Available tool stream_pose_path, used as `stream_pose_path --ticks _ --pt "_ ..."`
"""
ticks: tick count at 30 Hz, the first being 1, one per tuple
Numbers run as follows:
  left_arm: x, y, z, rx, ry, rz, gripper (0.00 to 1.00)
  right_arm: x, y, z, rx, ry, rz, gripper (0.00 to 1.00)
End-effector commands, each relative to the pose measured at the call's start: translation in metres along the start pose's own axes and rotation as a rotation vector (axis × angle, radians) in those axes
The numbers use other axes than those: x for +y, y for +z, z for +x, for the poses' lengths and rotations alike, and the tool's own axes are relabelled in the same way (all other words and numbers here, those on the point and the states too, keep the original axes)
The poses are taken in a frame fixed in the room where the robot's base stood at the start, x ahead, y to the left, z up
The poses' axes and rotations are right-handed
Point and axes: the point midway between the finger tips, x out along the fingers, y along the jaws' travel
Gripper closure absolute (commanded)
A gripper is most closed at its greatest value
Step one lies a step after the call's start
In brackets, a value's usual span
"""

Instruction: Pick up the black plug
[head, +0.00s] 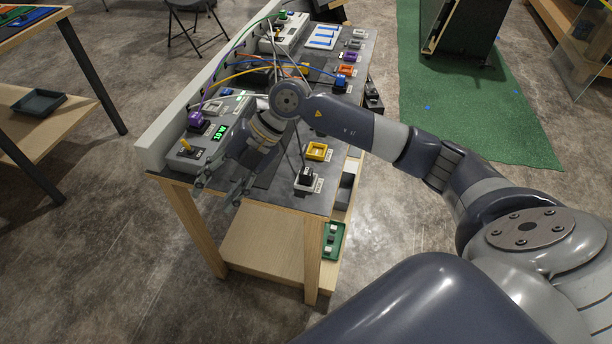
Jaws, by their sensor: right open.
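A black plug (306,174) stands in a light grey square socket at the near right corner of the console table (275,194). My right gripper (222,190) is open and empty, over the near left end of the table, to the left of the black plug and apart from it. Its fingers point down and toward the near edge. My right arm crosses above the table and hides part of its middle. My left gripper is not in view.
A yellow socket (317,151) lies just behind the black plug. A purple plug (196,119), a green display (217,134) and a yellow-handled lever (186,145) are on the left side. Coloured cables arch farther back. A green tray (333,240) sits on the lower shelf.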

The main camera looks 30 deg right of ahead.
Motion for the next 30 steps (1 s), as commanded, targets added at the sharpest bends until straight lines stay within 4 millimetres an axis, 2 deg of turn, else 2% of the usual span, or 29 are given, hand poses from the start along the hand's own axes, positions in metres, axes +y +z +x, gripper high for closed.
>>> stream_pose_path --ticks 1,3,6,9,12,16,23,30 --pt "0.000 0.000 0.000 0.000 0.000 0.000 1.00 -0.021 0.022 -0.018 -0.063 -0.117 0.026 0.52" --pt "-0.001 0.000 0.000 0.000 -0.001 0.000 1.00 -0.052 0.048 -0.045 -0.145 -0.273 0.082 0.52" --pt "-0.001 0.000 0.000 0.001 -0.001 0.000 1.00 -0.087 0.074 -0.087 -0.256 -0.452 0.171 0.52" --pt "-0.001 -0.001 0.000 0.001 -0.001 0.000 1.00 -0.110 0.089 -0.122 -0.339 -0.574 0.251 0.52" --pt "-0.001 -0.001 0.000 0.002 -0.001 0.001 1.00 -0.123 0.095 -0.144 -0.390 -0.644 0.303 0.52" --pt "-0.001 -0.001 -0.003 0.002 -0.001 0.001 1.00 -0.136 0.100 -0.147 -0.411 -0.679 0.331 0.52" --pt "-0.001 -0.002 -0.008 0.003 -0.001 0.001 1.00 -0.159 0.108 -0.122 -0.410 -0.679 0.331 0.52" --pt "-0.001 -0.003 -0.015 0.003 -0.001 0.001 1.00 -0.170 0.112 -0.107 -0.408 -0.677 0.327 0.52"
